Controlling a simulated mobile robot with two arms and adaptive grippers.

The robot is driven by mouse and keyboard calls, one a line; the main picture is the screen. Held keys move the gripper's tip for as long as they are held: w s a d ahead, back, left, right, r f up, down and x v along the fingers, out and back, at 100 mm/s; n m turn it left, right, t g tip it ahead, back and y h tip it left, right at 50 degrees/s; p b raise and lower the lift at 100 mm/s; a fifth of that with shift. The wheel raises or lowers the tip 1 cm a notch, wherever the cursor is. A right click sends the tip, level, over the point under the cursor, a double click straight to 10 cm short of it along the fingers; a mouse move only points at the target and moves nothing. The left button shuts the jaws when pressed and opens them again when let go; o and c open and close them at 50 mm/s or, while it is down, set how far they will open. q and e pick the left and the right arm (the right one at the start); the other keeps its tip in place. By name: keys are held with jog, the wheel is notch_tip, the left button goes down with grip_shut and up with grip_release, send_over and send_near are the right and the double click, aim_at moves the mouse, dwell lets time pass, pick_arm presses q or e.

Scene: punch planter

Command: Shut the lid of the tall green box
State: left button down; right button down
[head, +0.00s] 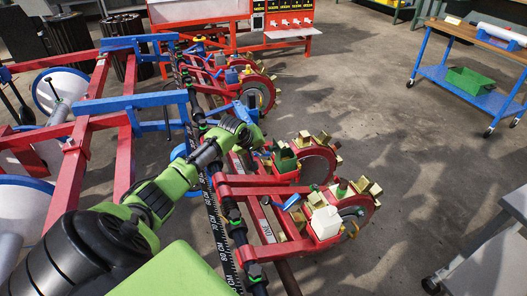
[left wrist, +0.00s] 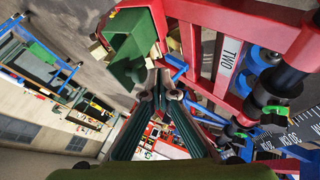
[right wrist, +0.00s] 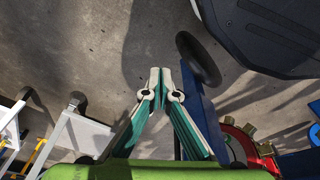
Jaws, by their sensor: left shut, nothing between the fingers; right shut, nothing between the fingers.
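The tall green box (head: 286,158) stands on the second planter unit in the head view, right of my left gripper. It shows closer in the left wrist view (left wrist: 132,28), at the top. A darker green flap, seemingly its lid (left wrist: 128,70), sticks out from the box's lower end there, so the box looks open. My left gripper (left wrist: 165,80) is shut and empty, its tips just below and right of the flap; I cannot tell whether they touch. My right gripper (right wrist: 160,75) is shut and empty over the floor, outside the head view.
Red planter frames (head: 240,190) and a black toolbar with a ruler (head: 217,232) lie close to my left arm. A white box (head: 325,222) sits on the nearest unit. A blue cart (head: 465,85) stands at back right. The floor right of the planter is mostly clear.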

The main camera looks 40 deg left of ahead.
pick_arm(q)
jog(key=shift+w+d, duration=0.3)
jog(key=shift+w, duration=0.25)
pick_arm(e)
jog(key=shift+w+r, duration=0.15)
jog(key=shift+r, duration=0.25)
pick_arm(q)
jog(key=shift+r, duration=0.2)
